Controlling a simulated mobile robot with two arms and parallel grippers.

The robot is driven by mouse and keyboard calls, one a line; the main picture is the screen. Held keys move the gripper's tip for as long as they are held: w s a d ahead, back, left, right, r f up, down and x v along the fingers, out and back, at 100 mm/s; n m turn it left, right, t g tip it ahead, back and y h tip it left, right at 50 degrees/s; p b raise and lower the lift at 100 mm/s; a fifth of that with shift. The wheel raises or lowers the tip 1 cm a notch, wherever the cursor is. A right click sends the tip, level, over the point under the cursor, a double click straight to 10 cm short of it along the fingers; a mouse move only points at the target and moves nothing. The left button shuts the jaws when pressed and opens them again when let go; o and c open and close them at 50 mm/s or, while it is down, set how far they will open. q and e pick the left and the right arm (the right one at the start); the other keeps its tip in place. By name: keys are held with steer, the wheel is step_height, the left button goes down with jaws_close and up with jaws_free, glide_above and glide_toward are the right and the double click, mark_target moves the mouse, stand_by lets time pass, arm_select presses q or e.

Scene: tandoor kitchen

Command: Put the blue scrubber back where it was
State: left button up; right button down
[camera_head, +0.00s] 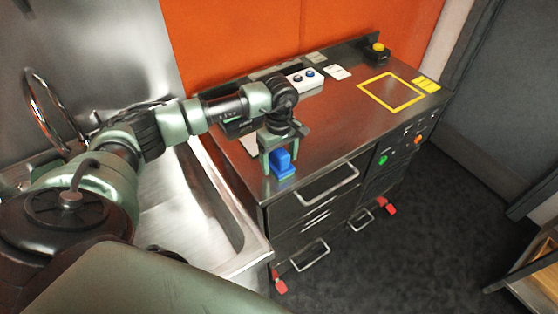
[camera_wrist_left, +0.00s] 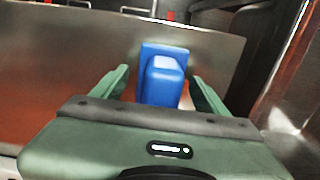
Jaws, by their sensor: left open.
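The blue scrubber (camera_head: 283,166) is at the front left corner of the steel counter, between the fingers of my left gripper (camera_head: 280,166). In the left wrist view the scrubber (camera_wrist_left: 162,80) shows as a blue block with a flat blue base, between the two green fingers of the gripper (camera_wrist_left: 163,88). The fingers are open, with a gap visible on both sides of it. I cannot tell whether its base rests fully on the counter. My right gripper is not in view.
The steel counter (camera_head: 340,125) has a yellow square outline (camera_head: 391,92), a box with knobs (camera_head: 304,81), white cards (camera_head: 337,72), and a yellow button on a black box (camera_head: 377,52). A sink (camera_head: 190,215) lies to the left. Drawer handles (camera_head: 327,185) stick out in front.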

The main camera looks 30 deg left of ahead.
arm_select(q)
step_height(320, 180, up, 11)
steer(key=b, duration=0.3)
steer(key=shift+r, duration=0.1)
steer(key=shift+r, duration=0.1)
